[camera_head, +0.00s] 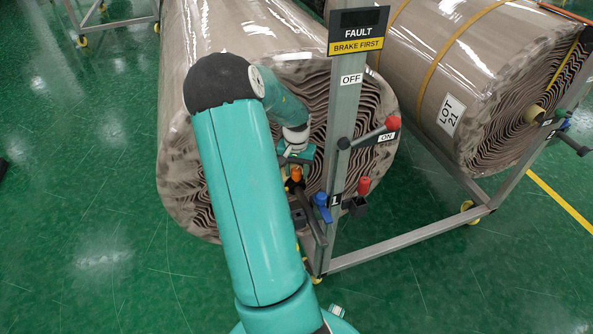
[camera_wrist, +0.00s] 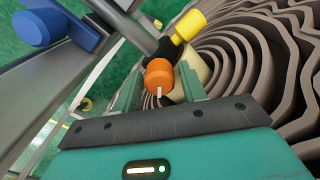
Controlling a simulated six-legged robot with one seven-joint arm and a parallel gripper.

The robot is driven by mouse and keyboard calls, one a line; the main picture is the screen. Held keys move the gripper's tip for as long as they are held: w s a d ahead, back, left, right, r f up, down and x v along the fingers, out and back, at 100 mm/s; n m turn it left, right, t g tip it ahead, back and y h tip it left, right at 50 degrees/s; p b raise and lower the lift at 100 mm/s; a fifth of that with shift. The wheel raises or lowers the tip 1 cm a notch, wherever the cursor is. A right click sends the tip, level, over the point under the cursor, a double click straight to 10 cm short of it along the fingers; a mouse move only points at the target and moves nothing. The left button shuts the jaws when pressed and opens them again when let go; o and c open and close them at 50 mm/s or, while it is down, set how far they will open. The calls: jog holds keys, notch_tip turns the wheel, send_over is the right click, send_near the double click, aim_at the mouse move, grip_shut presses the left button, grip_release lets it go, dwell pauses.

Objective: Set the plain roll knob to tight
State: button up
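The plain roll (camera_head: 180,170), wrapped in brown with no label showing, lies at the left on a grey frame. At its coiled end is an orange knob (camera_head: 296,173), with a short white mark in the wrist view (camera_wrist: 158,76). I cannot read any tight marking. My gripper (camera_head: 292,160) is at the roll end, close to the knob and partly hidden by my arm. In the wrist view its two green fingers (camera_wrist: 153,92) are apart, with the orange knob ahead and between them. I cannot tell whether they touch it.
A post (camera_head: 345,110) bears a sign (camera_head: 358,32) reading FAULT, BRAKE FIRST. A red-tipped lever (camera_head: 370,136) points toward ON. A blue knob (camera_head: 321,200) and another red handle (camera_head: 363,187) sit lower. A LOT 21 roll (camera_head: 450,60) lies right. Green floor is clear left.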

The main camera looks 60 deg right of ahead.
aim_at(296, 169)
jog(key=shift+o, duration=0.6)
notch_tip(296, 169, up, 14)
jog(key=shift+a+f+n, duration=0.1)
jog(key=shift+n, duration=0.3)
